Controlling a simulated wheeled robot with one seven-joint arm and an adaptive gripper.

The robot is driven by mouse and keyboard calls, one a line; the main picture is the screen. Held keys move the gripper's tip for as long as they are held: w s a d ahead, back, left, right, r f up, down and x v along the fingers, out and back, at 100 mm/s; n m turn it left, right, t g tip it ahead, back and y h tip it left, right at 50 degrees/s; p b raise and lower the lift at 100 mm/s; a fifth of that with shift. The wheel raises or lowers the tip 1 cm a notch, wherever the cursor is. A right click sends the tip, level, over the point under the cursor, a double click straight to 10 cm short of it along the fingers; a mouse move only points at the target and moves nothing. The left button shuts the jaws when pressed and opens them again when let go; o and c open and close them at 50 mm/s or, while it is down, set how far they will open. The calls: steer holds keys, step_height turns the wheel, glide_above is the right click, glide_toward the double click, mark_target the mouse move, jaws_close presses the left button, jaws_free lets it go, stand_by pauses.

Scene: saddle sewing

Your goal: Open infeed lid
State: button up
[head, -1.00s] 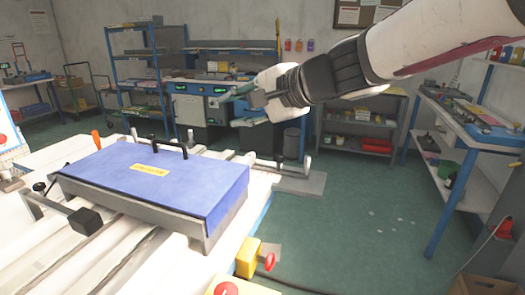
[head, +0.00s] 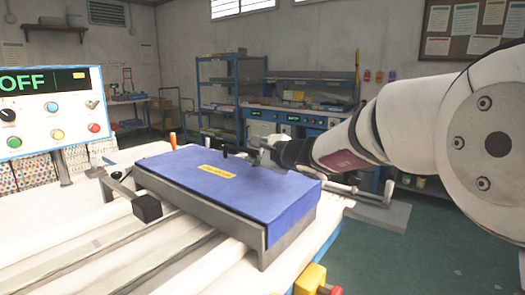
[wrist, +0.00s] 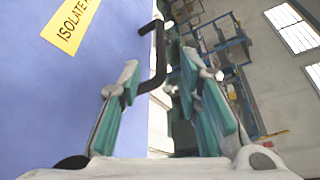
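The infeed lid is a blue box-like cover (head: 225,187) on the white table, with a yellow label (head: 217,171) on top. It looks shut. Its black handle (wrist: 158,50) rises at the far edge, and the label shows beside it in the wrist view (wrist: 70,25). My gripper (wrist: 160,66) is open, its two green-padded fingers spread on either side of the handle. The handle's near end passes by the left finger; I cannot tell whether they touch. In the head view my gripper (head: 262,152) is at the lid's far edge, partly hidden.
A control panel (head: 50,112) reading "OFF" stands at the left. A black block (head: 147,207) on a bar sits at the lid's near left. A yellow box with a red button (head: 312,280) is at the table's front edge. Blue shelving (head: 228,95) stands behind.

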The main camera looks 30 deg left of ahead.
mark_target(244, 150)
steer(key=p+x, duration=0.2)
steer(key=x, duration=0.6)
steer(key=shift+w+a, duration=0.2)
steer(key=shift+a, duration=0.15)
steer(key=shift+f, duration=0.1)
steer(key=shift+c, duration=0.2)
jaws_close()
